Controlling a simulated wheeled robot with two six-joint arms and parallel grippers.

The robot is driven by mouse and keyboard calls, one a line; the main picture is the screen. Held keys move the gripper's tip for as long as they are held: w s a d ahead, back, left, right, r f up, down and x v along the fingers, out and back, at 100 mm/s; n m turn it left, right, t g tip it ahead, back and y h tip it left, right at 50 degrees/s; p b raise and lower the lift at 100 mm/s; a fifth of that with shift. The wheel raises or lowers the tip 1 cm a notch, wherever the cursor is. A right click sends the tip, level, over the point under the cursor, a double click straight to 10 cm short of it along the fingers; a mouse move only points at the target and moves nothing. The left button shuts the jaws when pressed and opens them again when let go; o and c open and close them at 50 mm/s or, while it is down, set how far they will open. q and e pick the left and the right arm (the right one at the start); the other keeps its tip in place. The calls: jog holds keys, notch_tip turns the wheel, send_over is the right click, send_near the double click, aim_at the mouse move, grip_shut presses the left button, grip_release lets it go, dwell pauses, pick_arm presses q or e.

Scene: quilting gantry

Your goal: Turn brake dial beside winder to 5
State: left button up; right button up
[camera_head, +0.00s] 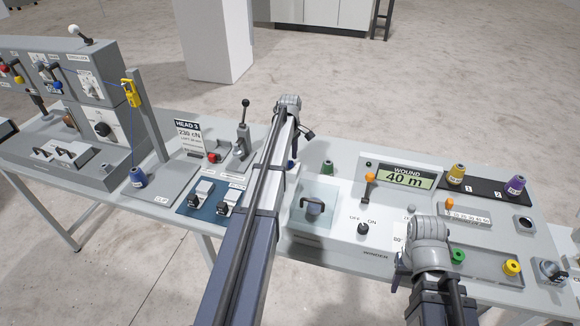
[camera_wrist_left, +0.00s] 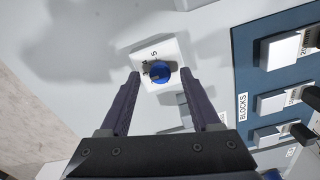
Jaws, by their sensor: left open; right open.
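The brake dial (camera_wrist_left: 160,74) is a round blue knob on a white square plate with dark marks, seen in the left wrist view. In the head view only a bit of blue (camera_head: 291,163) shows beside my left arm, which hides the rest. My left gripper (camera_wrist_left: 161,76) is open, one finger on each side of the knob; I cannot tell whether they touch it.
A blue panel labelled BLOCKS (camera_wrist_left: 270,75) with several white switches lies beside the dial. The display (camera_head: 402,176) reads 40 m.

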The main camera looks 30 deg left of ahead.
pick_arm(q)
jog(key=shift+f, duration=0.55)
jog(key=shift+c, duration=0.2)
grip_shut()
